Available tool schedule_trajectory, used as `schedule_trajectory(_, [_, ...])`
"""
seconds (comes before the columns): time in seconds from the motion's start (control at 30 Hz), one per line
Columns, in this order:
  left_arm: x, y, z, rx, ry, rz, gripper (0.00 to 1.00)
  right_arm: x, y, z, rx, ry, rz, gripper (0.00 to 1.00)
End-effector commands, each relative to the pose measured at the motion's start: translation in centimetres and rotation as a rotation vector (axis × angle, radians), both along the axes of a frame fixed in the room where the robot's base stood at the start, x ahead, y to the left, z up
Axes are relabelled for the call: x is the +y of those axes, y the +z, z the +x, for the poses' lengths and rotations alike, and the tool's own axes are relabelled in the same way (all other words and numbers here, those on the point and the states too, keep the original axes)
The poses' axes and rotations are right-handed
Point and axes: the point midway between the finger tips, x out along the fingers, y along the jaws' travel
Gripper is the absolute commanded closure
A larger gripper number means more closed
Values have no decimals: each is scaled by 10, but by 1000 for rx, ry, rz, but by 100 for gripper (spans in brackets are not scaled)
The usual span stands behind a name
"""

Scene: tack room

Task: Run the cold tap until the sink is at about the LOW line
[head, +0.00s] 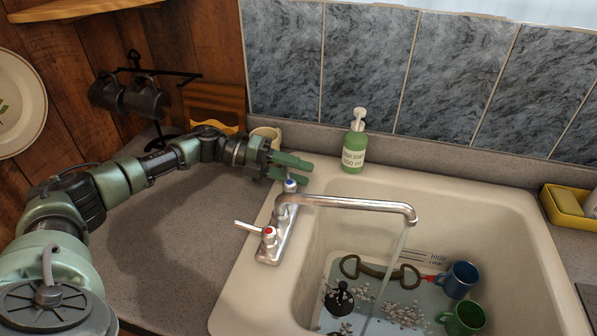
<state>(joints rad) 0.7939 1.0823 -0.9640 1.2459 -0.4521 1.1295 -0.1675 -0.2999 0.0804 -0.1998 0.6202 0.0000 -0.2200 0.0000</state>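The chrome tap (345,202) stands at the sink's left rim, its spout over the basin. A thin stream of water (385,275) falls from the spout. The blue-marked cold tap (290,186) is at the far end of the tap base; the red-marked hot tap (268,233) is at the near end, its lever pointing left. My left gripper (293,169) is open at the cold tap, fingers apart; whether it touches is unclear. HIGH and LOW marks (436,258) are on the sink's (520,240) back wall. Shallow bluish water covers the bottom; its exact level against LOW is unclear. My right gripper is out of view.
In the basin are a brass-coloured bar with rings (378,270), a blue mug (459,280), a green mug (464,319), a black object (339,299) and pale bits. A green soap bottle (354,145) stands behind. A cream cup (265,134) is close behind my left gripper.

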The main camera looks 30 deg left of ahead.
Motion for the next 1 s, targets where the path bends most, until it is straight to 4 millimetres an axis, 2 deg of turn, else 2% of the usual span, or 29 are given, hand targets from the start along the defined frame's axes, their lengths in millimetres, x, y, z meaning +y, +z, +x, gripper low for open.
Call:
schedule_trajectory(0.17, [11,0,-3,0,2,1,66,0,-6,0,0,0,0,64])
schedule_trajectory(0.53, [64,13,-20,0,3,1,66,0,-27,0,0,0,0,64])
schedule_trajectory(0.7, [72,17,-24,0,0,1,66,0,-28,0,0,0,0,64])
schedule_trajectory(0.9, [72,18,-24,0,0,0,66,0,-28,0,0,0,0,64])
schedule_trajectory(0.93, [72,18,-24,0,0,0,72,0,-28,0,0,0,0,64])
schedule_trajectory(1.0, [71,18,-24,1,-2,1,91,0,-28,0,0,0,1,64])
